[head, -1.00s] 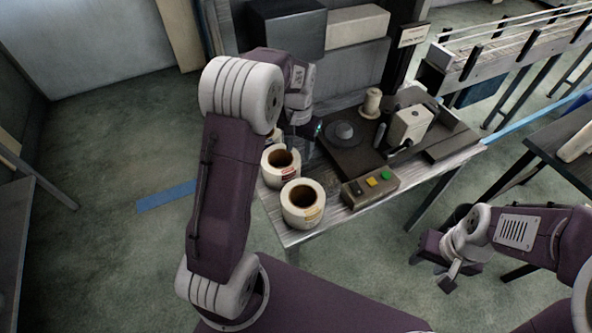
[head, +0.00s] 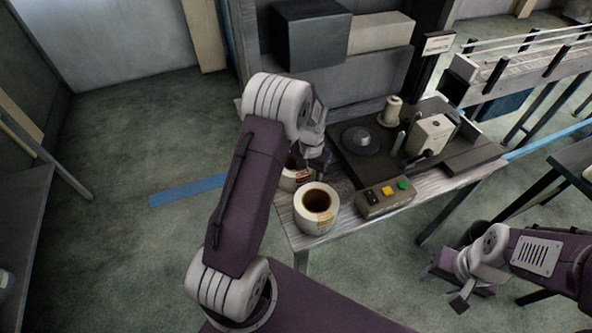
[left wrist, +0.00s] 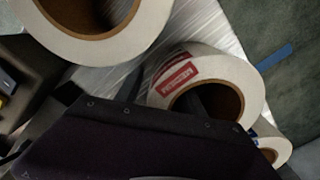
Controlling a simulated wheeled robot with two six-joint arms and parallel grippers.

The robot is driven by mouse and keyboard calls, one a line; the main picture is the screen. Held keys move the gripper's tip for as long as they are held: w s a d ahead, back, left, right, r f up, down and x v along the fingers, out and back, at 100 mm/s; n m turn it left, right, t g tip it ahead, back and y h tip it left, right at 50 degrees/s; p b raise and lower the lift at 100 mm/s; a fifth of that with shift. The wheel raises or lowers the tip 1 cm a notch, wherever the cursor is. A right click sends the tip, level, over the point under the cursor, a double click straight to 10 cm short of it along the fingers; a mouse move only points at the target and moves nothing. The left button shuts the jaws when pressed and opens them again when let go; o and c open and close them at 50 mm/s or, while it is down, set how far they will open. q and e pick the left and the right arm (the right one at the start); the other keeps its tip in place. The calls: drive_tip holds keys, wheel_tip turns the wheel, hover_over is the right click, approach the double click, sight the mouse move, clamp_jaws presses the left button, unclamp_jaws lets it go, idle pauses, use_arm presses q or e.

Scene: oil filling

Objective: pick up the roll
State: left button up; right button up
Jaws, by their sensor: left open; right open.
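The nearer roll (head: 316,224) is fully seen in the head view and is likely the one at the top left (left wrist: 125,38) of the left wrist view. The farther roll (head: 290,184) is partly hidden by my left arm; a roll with a red label (left wrist: 225,75) shows in the left wrist view. My left gripper (head: 312,162) is open, low over the farther roll. A dark finger shows at that roll's core; I cannot tell whether it touches. My right gripper (head: 449,284) is open and empty, away from the table.
A control box (head: 385,197) with coloured buttons sits right of the nearer roll. Behind it is a dark machine plate with a round disc (head: 361,141), a spool (head: 391,110) and a white unit (head: 430,134). Another roll (left wrist: 272,146) shows partly at the left wrist view's lower right.

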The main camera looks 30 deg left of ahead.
use_arm(q)
drive_tip(key=shift+f, duration=0.4)
clamp_jaws()
drive_tip(key=shift+r, duration=0.1)
idle(1.0)
